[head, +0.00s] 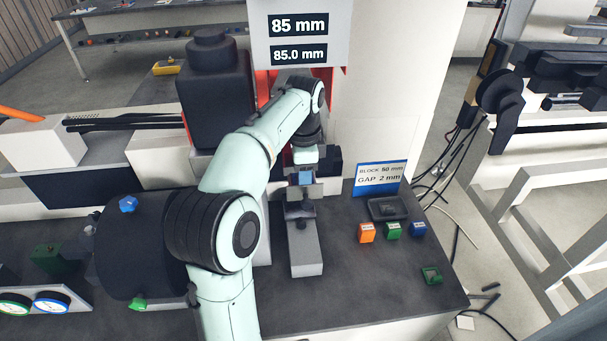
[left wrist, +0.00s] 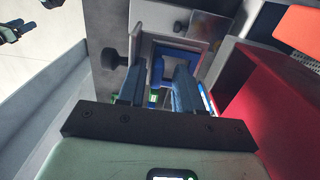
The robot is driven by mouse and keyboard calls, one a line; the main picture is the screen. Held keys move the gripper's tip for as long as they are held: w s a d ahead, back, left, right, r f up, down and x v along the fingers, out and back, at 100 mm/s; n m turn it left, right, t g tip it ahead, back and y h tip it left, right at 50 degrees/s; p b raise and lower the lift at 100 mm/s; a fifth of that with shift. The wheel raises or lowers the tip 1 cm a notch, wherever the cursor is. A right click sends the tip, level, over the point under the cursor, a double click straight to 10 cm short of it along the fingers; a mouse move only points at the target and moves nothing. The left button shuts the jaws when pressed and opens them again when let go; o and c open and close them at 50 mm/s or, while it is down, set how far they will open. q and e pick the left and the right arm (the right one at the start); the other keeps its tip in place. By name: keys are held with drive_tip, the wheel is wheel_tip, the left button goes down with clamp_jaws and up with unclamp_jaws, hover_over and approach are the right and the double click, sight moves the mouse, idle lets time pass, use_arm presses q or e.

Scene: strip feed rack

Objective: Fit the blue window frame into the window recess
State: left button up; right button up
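In the head view a small blue piece (head: 305,178), which looks like the blue window frame, shows at the grey fixture below my left gripper (head: 305,160). In the left wrist view the blue frame (left wrist: 157,70) is beyond the fingertips, inside a grey rectangular surround (left wrist: 146,50) that looks like the window recess. I cannot tell whether it is fully seated. The two dark fingers of my left gripper (left wrist: 158,82) stand apart with a visible gap between them, and nothing is clearly clamped there. My right gripper is not in view.
Orange (head: 367,232), green (head: 393,230) and blue (head: 418,228) labelled blocks stand right of the fixture, before a black tray (head: 388,209). A green piece (head: 431,275) lies near the bench's right edge. A red panel (left wrist: 240,110) is close on the right in the wrist view.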

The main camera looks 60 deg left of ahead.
use_arm(q)
drive_tip(key=shift+d, duration=0.1)
wheel_tip(320, 180, up, 13)
drive_tip(key=p, duration=0.3)
drive_tip(key=shift+r, duration=0.2)
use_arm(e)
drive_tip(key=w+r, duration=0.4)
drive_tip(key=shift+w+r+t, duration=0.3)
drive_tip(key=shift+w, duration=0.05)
